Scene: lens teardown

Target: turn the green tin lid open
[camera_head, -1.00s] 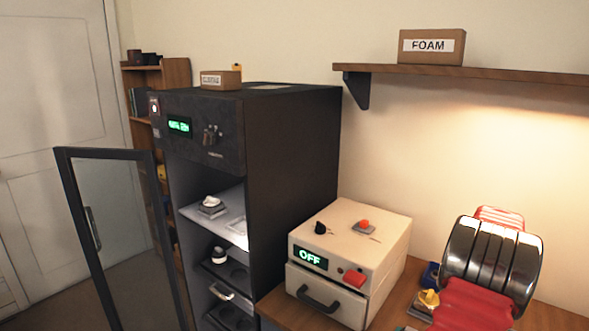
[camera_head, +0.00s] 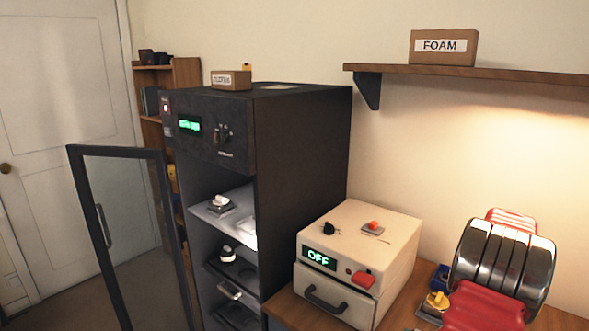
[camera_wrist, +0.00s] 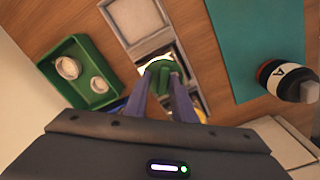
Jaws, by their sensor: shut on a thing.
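The green tin lid (camera_wrist: 160,67) shows in the wrist view, near the upper middle, over a grey compartmented tray. My gripper (camera_wrist: 166,80) points at it, its two fingers closed on the lid's sides. The tin's body under the lid is mostly hidden by the fingers and lid, so I cannot tell how far the lid is turned. Neither lid nor gripper shows in the head view.
A green tray (camera_wrist: 104,102) with two round pieces lies left of my gripper. A teal mat (camera_wrist: 250,35) and a black-and-white cylinder marked A (camera_wrist: 282,82) lie right. The head view shows a dark cabinet (camera_head: 300,150), its glass door (camera_head: 118,152) open, and a cream machine (camera_head: 395,265) reading OFF.

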